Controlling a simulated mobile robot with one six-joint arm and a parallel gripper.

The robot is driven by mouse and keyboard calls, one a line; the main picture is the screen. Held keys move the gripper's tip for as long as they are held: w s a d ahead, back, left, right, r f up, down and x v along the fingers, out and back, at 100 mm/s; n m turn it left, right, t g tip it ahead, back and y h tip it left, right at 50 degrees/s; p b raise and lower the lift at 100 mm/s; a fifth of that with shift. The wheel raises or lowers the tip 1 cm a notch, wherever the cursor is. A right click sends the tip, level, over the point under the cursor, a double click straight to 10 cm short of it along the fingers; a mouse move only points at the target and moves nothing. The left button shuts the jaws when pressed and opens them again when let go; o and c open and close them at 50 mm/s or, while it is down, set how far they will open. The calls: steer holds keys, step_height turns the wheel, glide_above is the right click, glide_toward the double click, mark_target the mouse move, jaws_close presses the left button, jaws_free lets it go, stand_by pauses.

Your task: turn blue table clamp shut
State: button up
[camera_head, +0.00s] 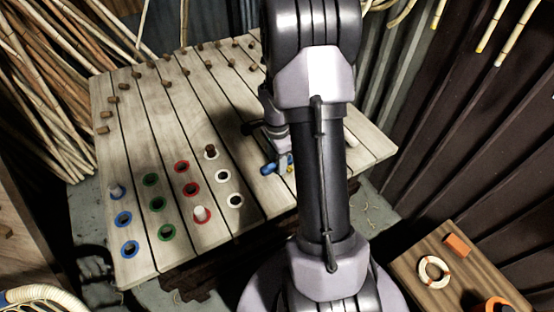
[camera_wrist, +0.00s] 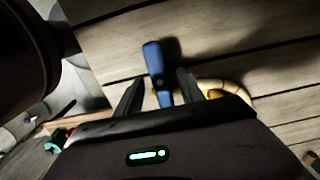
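The blue table clamp (camera_head: 270,168) sits at the right part of the slatted wooden table (camera_head: 130,262), partly hidden behind my arm. In the wrist view its blue handle (camera_wrist: 154,62) stands between the two dark fingers of my gripper (camera_wrist: 158,80). The fingers are apart, with a gap visible on each side of the handle, so my gripper is open around it. The clamp's lower part is hidden by the gripper body. In the head view my gripper is mostly hidden by my arm.
A yellowish curved piece (camera_wrist: 218,86) lies right of the fingers. The table has wooden pegs and holes ringed in blue, green, red and white. A small side table (camera_head: 410,262) at lower right holds a pale ring (camera_head: 424,270) and an orange block (camera_head: 457,245). Rattan poles (camera_head: 40,90) lean at left.

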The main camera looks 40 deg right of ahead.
step_height(320, 180, up, 17)
steer(key=p, duration=0.6)
steer(key=shift+r+p, duration=0.2)
steer(key=shift+p, duration=0.1)
